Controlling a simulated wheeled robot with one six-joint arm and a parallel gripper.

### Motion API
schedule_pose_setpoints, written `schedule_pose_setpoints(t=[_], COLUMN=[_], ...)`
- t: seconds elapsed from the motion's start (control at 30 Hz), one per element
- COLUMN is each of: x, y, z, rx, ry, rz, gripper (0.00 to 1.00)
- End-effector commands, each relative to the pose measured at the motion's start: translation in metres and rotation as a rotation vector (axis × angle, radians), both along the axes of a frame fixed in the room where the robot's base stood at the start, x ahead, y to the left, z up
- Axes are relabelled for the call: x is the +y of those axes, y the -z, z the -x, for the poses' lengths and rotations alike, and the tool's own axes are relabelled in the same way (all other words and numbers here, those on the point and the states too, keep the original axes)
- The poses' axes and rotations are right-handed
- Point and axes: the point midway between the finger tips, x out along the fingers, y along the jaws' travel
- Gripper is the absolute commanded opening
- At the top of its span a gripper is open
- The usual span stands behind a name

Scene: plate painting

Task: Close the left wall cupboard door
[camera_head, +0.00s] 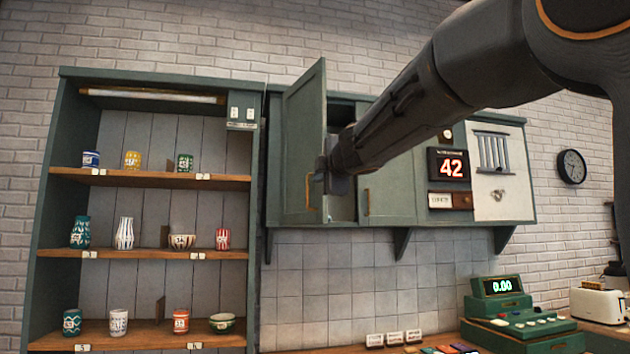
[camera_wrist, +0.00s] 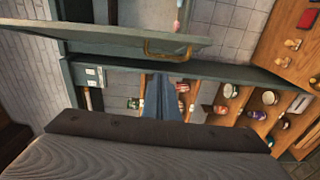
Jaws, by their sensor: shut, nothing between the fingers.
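The left wall cupboard door (camera_head: 303,130) is a green panel that stands ajar, swung outward, with its free edge toward the right. Its brass handle (camera_head: 311,197) is low near that edge. In the wrist view the door (camera_wrist: 110,37) crosses the upper left, with the handle (camera_wrist: 167,52) on it. The dark cupboard interior (camera_head: 341,113) shows right of the door. My gripper (camera_head: 325,178) is shut and empty, overlapping the door's free edge just above the handle. In the wrist view its fingers (camera_wrist: 160,98) appear apart from the door. I cannot tell whether it touches the door.
The neighbouring cupboard door (camera_head: 388,185) is shut. An open shelf unit (camera_head: 150,254) with several painted cups and bowls stands at the left. A red 42 display (camera_head: 448,165) is at the right. A green till (camera_head: 515,318) stands on the counter below. Tiled wall lies beneath the cupboard.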

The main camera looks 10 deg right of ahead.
Motion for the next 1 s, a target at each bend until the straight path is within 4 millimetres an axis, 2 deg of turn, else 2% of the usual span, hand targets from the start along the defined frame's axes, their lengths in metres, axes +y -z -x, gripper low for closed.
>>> schedule_pose_setpoints(t=[0.03, 0.1, 0.27, 0.77, 1.0], x=[0.001, 0.002, 0.009, 0.014, -0.017], y=[-0.008, -0.012, -0.01, -0.01, -0.01], z=[0.001, 0.0, -0.016, -0.097, -0.108], rx=[-0.008, -0.013, -0.011, -0.01, -0.013], ry=[-0.005, -0.01, -0.017, -0.017, -0.013], rz=[0.018, 0.029, 0.03, 0.028, 0.028], gripper=[0.0, 0.0, 0.0, 0.0, 0.0])
